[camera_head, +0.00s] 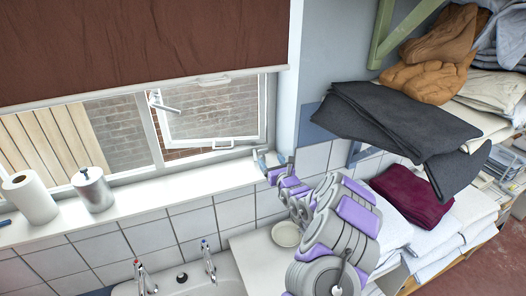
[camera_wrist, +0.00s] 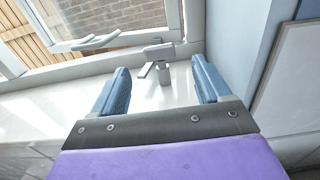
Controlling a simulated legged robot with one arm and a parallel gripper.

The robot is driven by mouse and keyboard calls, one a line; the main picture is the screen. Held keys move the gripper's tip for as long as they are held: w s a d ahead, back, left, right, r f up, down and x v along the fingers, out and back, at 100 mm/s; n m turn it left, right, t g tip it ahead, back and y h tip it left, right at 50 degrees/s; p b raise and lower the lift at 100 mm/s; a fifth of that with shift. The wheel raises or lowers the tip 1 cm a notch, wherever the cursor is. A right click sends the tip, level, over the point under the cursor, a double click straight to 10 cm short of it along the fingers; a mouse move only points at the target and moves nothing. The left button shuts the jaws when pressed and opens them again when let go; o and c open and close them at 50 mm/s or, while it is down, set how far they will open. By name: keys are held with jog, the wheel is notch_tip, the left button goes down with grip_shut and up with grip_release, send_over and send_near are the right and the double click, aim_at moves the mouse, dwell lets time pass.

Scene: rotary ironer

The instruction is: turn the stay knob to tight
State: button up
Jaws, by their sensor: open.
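The stay knob (camera_wrist: 158,53) is a small pale grey fitting at the window frame's lower corner, with a thin lever to its left and a short cylinder (camera_wrist: 166,76) below. Which way it is turned I cannot tell. My gripper (camera_wrist: 160,82) has two blue fingers standing apart, one on each side of the fitting in the picture. No contact shows. In the head view my gripper (camera_head: 271,161) is at the right end of the sill, hiding the knob. The window casement (camera_head: 208,108) stands ajar.
A white sill (camera_head: 150,205) runs below the window, with a paper roll (camera_head: 30,198) and a metal canister (camera_head: 93,190) at its left. The wall (camera_wrist: 230,35) is close on the right. Folded cloths (camera_head: 400,120) fill shelves at right. A sink (camera_head: 180,280) lies below.

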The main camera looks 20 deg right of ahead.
aim_at(264, 152)
jog(key=w, duration=0.7)
jog(key=shift+f+p, duration=0.1)
jog(key=shift+p, duration=0.25)
jog(key=shift+w, duration=0.7)
jog(key=shift+c, duration=0.4)
